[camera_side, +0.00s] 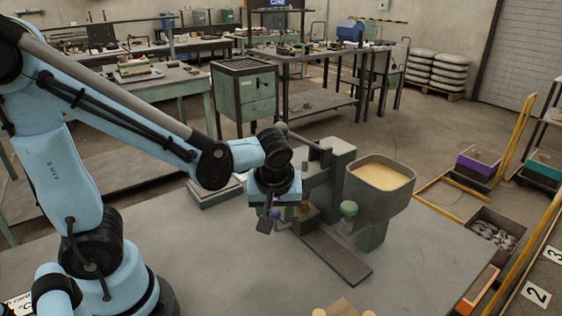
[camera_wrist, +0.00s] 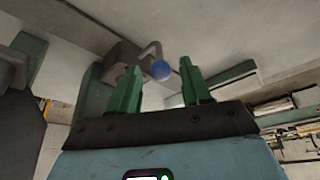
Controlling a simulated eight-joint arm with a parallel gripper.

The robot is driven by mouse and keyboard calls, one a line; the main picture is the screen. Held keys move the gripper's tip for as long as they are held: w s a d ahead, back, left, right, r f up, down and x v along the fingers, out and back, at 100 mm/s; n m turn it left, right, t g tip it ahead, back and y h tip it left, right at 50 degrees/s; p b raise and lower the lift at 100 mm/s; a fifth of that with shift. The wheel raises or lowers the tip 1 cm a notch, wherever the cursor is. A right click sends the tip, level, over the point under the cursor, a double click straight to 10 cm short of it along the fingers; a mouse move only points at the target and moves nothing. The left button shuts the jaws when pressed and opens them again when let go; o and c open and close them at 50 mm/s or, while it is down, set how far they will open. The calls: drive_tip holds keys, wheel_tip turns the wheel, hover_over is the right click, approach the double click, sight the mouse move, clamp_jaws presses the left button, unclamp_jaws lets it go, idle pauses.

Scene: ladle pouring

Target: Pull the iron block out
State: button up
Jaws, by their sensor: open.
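A dark block (camera_side: 305,213), which looks like the iron block, sits at the foot of the green machine, at the end of a dark flat bar. My gripper (camera_side: 271,221) is low over the table, just left of the block.
The green machine (camera_side: 343,156) carries a hopper (camera_side: 379,209) of yellow grain-like material. A green-capped jar (camera_side: 348,215) stands close to the right of the block. The dark flat bar (camera_side: 336,258) runs toward the front. The grey table (camera_side: 230,265) is clear at front left.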

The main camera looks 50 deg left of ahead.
drive_tip(key=shift+x, duration=2.2)
clamp_jaws()
